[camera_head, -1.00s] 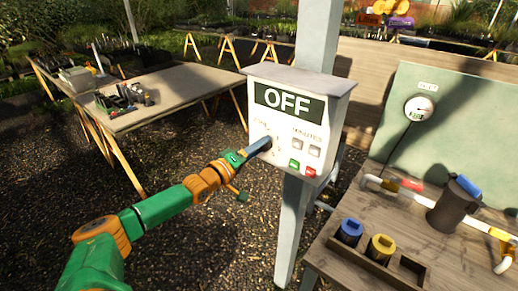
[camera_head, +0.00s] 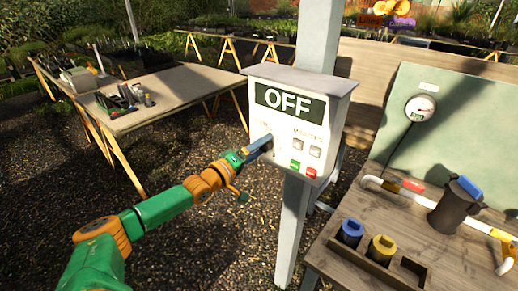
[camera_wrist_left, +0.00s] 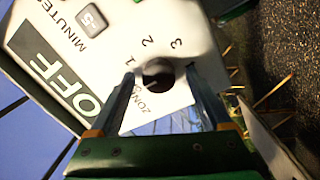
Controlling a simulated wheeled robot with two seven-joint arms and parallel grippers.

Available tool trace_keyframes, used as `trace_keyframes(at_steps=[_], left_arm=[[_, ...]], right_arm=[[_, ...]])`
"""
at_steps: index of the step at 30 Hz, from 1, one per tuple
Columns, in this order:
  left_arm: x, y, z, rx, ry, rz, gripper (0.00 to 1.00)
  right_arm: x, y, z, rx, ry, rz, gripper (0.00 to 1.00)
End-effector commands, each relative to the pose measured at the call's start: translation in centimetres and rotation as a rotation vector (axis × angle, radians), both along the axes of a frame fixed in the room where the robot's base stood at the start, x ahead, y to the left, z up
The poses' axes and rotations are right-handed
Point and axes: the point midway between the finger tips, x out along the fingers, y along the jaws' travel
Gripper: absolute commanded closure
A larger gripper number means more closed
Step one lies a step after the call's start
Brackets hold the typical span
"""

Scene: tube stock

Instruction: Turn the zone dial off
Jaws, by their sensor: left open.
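The zone dial (camera_wrist_left: 158,74) is a dark round knob on the white front of the control box (camera_head: 293,118). In the left wrist view the numbers 1, 2 and 3 and the word ZONE are printed around it. The box's display (camera_head: 288,103) reads OFF. My left gripper (camera_head: 270,141) is open at the lower left of the box front, with its fingers on either side of the dial; I cannot tell whether they touch it. The dial is largely hidden by the gripper in the head view, and its pointer cannot be made out. My right gripper is not in view.
The box hangs on a grey post (camera_head: 318,40). It carries grey minutes buttons (camera_head: 298,143), a green button (camera_head: 295,163) and a red button (camera_head: 311,172). A wooden bench (camera_head: 345,262) with pipes and a gauge (camera_head: 420,108) stands right, another table (camera_head: 180,92) left.

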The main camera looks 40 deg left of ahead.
Motion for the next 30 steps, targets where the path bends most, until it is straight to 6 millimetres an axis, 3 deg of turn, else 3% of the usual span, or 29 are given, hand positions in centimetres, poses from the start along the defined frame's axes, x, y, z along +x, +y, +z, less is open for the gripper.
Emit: trace_keyframes(at_steps=[5, 18, 30], left_arm=[[-1.0, 0.2, -0.1, -0.002, 0.003, 0.0, 0.18], [-6.5, 0.9, -0.2, 0.001, 0.004, 0.0, 0.18], [-7.0, 1.0, -0.2, 0.0, 0.0, -0.001, 0.18]], right_arm=[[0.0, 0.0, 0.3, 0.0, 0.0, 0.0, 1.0], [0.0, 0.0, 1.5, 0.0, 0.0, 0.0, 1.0], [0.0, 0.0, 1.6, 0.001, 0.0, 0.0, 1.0]])
